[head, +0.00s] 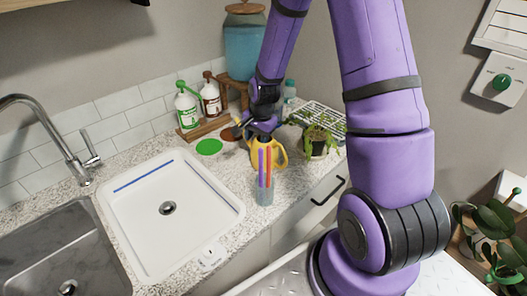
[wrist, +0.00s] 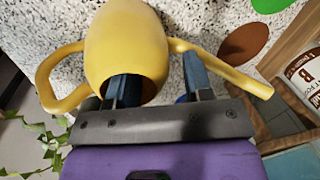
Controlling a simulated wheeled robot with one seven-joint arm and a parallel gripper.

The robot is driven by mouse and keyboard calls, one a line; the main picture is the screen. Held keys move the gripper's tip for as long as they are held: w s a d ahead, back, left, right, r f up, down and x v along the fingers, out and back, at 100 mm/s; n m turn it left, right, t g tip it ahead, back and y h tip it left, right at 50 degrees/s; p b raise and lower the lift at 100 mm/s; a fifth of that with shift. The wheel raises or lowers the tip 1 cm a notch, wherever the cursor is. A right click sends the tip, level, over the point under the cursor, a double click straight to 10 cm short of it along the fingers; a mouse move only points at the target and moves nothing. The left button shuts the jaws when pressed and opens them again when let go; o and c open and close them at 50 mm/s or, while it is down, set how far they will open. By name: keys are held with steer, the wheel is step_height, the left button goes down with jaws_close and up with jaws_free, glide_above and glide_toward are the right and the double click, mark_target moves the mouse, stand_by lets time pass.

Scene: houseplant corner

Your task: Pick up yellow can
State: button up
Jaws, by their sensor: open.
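The yellow can (head: 256,157) is a watering can with a loop handle and a spout. It stands on the speckled counter, and in the wrist view the yellow can (wrist: 128,45) fills the upper middle, handle to the left and spout to the right. My gripper (head: 262,128) is right above the can, pointing down. In the wrist view my gripper (wrist: 160,82) is open. One finger is over or in the can's dark opening, the other lies outside its wall on the spout side. Contact with the wall cannot be told.
A cup (head: 265,196) with purple and orange sticks stands in front of the can. A potted plant (head: 316,147) and a seedling tray (head: 325,115) are to the right. Bottles (head: 186,108) stand on a wooden shelf behind left. A green disc (head: 209,147) lies left.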

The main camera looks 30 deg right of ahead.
steer(key=shift+w+a+f, duration=0.1)
steer(key=shift+w+f, duration=0.05)
steer(key=shift+f, duration=0.75)
jaws_close()
step_height(320, 180, up, 10)
steer(key=shift+f, duration=0.1)
stand_by(0.3)
